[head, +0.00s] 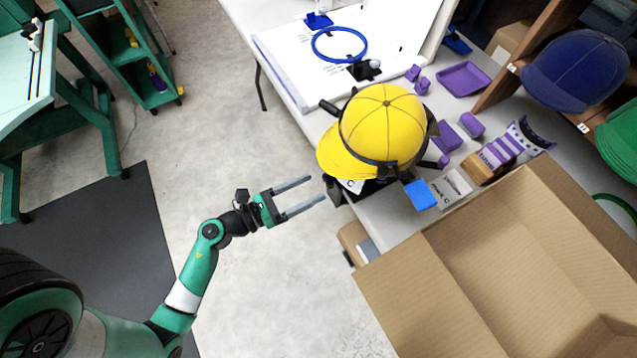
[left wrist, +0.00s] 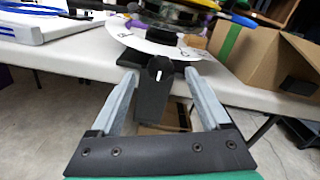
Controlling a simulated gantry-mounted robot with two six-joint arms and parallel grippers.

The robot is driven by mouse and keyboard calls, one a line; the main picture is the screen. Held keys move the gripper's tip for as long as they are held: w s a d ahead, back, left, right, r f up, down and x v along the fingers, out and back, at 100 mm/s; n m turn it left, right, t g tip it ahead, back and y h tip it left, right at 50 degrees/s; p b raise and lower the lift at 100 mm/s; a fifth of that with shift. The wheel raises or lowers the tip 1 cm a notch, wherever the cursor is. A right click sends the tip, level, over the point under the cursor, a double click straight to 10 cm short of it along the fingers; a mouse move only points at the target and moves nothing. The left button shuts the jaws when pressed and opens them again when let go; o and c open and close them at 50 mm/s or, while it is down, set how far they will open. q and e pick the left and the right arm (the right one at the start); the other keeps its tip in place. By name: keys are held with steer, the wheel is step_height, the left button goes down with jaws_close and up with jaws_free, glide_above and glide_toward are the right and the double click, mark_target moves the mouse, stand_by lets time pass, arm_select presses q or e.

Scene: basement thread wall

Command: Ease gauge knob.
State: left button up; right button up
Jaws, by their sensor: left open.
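The gauge knob (left wrist: 160,68) is a small black knob with a white mark. In the left wrist view it shows at the table's front edge, below a white dial plate (left wrist: 140,42). In the head view the yellow cap (head: 383,118) hides most of the gauge, and a dark part (head: 334,190) shows at the table edge. My left gripper (head: 317,189) is open and empty, its two grey fingers pointing at that edge. In the wrist view the knob sits between the fingertips; whether it is level with them or just beyond, I cannot tell. My right gripper is not in view.
An open cardboard box (head: 452,270) stands at the right front. A blue block (head: 420,195) and several purple parts lie on the table near the cap. A blue ring (head: 339,44) lies on a white board behind. The floor left of the table is clear around my arm.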

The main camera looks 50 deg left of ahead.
mark_target(325, 181)
arm_select(q)
steer(key=w, duration=0.3)
steer(key=shift+w+d, duration=0.15)
steer(key=shift+d, duration=0.05)
jaws_close()
